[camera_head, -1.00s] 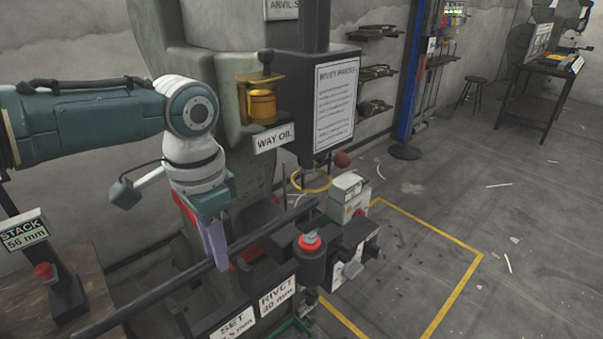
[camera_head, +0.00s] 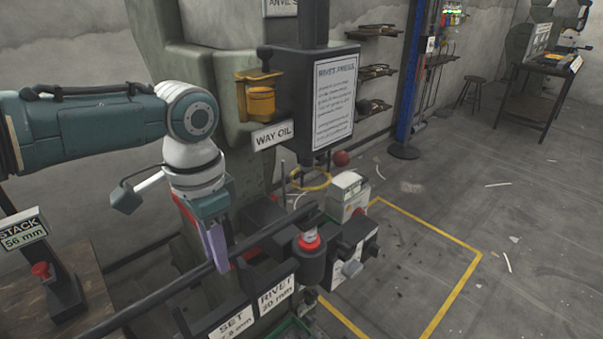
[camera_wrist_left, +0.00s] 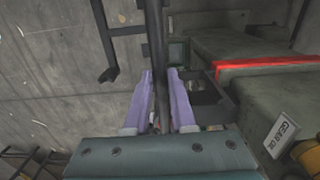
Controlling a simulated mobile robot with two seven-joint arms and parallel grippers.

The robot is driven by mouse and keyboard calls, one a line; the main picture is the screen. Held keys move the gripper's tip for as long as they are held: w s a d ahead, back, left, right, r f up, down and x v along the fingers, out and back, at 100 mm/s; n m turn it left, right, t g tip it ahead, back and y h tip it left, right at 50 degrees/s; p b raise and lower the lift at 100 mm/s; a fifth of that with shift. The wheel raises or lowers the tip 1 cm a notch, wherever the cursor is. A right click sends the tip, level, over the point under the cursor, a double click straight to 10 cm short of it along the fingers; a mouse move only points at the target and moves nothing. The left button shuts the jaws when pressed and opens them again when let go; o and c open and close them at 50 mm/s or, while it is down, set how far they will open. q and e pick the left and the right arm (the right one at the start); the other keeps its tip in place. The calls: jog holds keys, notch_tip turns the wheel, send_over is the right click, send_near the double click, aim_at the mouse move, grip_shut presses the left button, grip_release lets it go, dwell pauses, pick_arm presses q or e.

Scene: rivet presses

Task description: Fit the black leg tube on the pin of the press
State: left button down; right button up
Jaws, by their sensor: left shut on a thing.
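The black leg tube (camera_head: 165,290) is long and dark and slants from the lower left up to the press. My left gripper (camera_head: 220,262), with purple fingers, is shut on it. In the left wrist view the tube (camera_wrist_left: 155,40) runs between the fingers (camera_wrist_left: 163,95). The press pin (camera_head: 309,236) shows pale above a red ring on a dark round post. The tube's far end lies just above and behind the pin in the head view. I cannot tell whether they touch, and the hole in the tube is not visible. My right gripper is out of view.
The green press body (camera_head: 165,45) stands behind, with the rivet press sign (camera_head: 333,98) hanging over the pin. Boxes labelled SET (camera_head: 232,323) and RIVET (camera_head: 276,296) sit below the tube. A stack gauge (camera_head: 50,270) stands at left.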

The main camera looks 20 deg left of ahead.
pick_arm(q)
jog(key=shift+f+b, duration=0.7)
jog(key=shift+f, duration=0.3)
jog(key=c, duration=0.7)
grip_release()
notch_tip(320, 180, up, 10)
jog(key=shift+r+p, duration=0.1)
jog(key=shift+p, duration=0.75)
